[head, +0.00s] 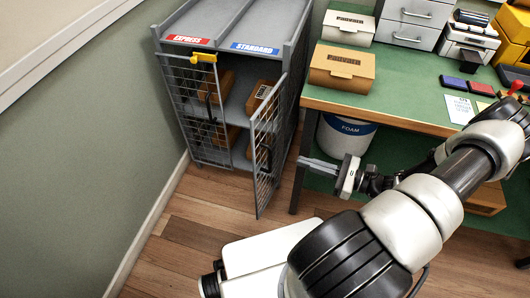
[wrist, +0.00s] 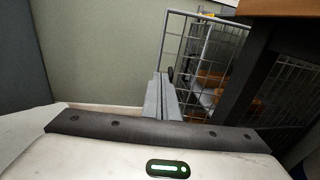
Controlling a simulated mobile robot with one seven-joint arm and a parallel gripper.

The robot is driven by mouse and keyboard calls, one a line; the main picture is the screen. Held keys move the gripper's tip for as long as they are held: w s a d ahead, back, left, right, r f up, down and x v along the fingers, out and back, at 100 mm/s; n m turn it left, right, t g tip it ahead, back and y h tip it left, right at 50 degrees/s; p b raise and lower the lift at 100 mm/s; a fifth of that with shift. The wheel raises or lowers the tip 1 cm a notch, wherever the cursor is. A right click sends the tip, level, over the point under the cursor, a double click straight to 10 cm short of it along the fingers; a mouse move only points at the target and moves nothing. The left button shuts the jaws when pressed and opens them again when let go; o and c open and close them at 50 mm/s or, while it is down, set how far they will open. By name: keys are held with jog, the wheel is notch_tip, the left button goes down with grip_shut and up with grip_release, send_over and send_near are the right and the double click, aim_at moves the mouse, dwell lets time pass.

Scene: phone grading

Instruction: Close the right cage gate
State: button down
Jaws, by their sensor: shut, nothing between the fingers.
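The right cage gate (head: 266,145) is a grey wire-mesh door with a black handle, swung open outward from the right side of the grey cage cabinet (head: 296,70). The left gate (head: 197,110) looks shut across its half, with a yellow latch (head: 203,58) at its top. My gripper (head: 308,162) is shut and empty, to the right of the open gate and apart from it, near the workbench's front leg. In the wrist view my closed fingers (wrist: 161,95) point toward an open mesh gate (wrist: 205,65), whose black handle shows just beyond the fingertips.
The green workbench (head: 400,85) stands right of the cabinet, its leg close to my gripper. A white FOAM bin (head: 345,135) is under it. Brown parcels sit on the cabinet shelves. The wooden floor (head: 195,215) in front of the left gate is clear.

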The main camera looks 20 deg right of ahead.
jog(key=b, duration=0.2)
send_near(257, 144)
jog(key=shift+m+t, duration=0.3)
jog(key=shift+t, duration=0.1)
jog(key=x, duration=0.6)
jog(key=shift+a+f, duration=0.15)
jog(key=shift+a, duration=0.15)
